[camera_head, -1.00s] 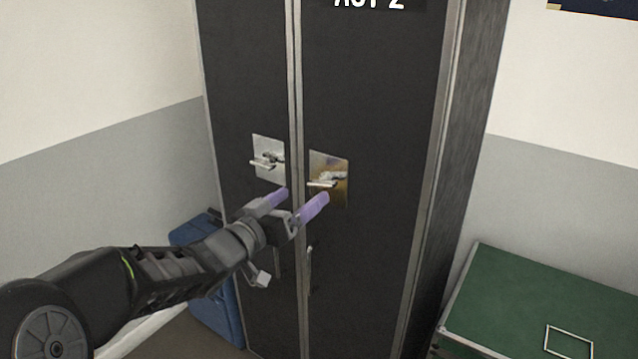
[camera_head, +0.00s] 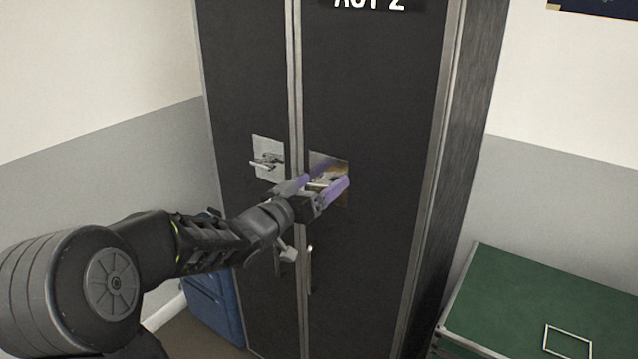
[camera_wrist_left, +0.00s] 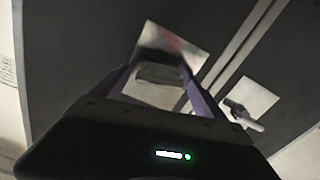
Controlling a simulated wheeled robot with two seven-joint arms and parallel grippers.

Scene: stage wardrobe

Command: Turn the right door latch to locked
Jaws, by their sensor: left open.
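The right door latch (camera_head: 322,183) is a small metal lever on a brass-toned plate (camera_head: 325,161) on the right wardrobe door. Its lever lies roughly level, partly hidden by my fingers. My left gripper (camera_head: 325,185) is open at this latch, its purple fingers on either side of the lever. In the left wrist view, the latch (camera_wrist_left: 160,75) shows between the two fingers; I cannot tell if they touch it. The left door latch (camera_head: 268,161) sits on a silver plate and also shows in the left wrist view (camera_wrist_left: 243,116). My right gripper is not in view.
The dark wardrobe (camera_head: 385,120) has vertical pull handles (camera_head: 310,268) below the latches. A green-topped chest (camera_head: 530,295) stands at the right. A blue case (camera_head: 215,305) stands on the floor at the left, behind my arm.

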